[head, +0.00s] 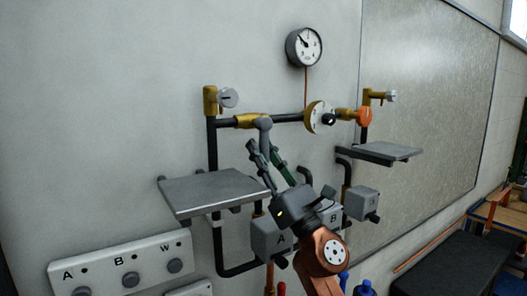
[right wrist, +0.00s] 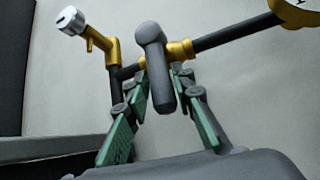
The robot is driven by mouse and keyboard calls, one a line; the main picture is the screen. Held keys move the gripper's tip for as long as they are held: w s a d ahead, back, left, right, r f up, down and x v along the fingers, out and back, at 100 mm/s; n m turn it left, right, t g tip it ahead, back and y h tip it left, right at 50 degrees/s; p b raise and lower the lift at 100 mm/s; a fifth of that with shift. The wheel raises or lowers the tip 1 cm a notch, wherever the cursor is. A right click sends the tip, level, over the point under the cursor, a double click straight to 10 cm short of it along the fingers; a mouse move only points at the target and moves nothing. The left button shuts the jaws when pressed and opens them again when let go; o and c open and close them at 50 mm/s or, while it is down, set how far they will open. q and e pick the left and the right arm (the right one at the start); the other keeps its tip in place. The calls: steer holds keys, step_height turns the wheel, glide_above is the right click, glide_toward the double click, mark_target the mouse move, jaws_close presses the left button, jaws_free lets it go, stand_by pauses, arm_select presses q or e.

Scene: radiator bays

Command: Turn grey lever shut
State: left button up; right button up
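The grey lever (head: 265,126) sits on a brass valve body (head: 246,121) in the dark horizontal pipe on the wall. Its rounded handle hangs downward, across the pipe. In the right wrist view the lever (right wrist: 156,72) hangs at the centre, between the finger tips. My right gripper (head: 260,149) comes up from below and is open, with one finger on each side of the handle. It also shows in the right wrist view (right wrist: 161,84), where small gaps seem to remain; contact is unclear. My left gripper is not in view.
A grey shelf (head: 212,190) juts out left of the gripper, another (head: 380,151) at the right. A gauge (head: 304,47) hangs above. Grey boxes (head: 270,238) are below.

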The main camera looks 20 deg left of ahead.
steer(key=shift+o, duration=1.1)
steer(key=shift+d, duration=0.1)
steer(key=v, duration=1.2)
steer(key=shift+f, duration=0.1)
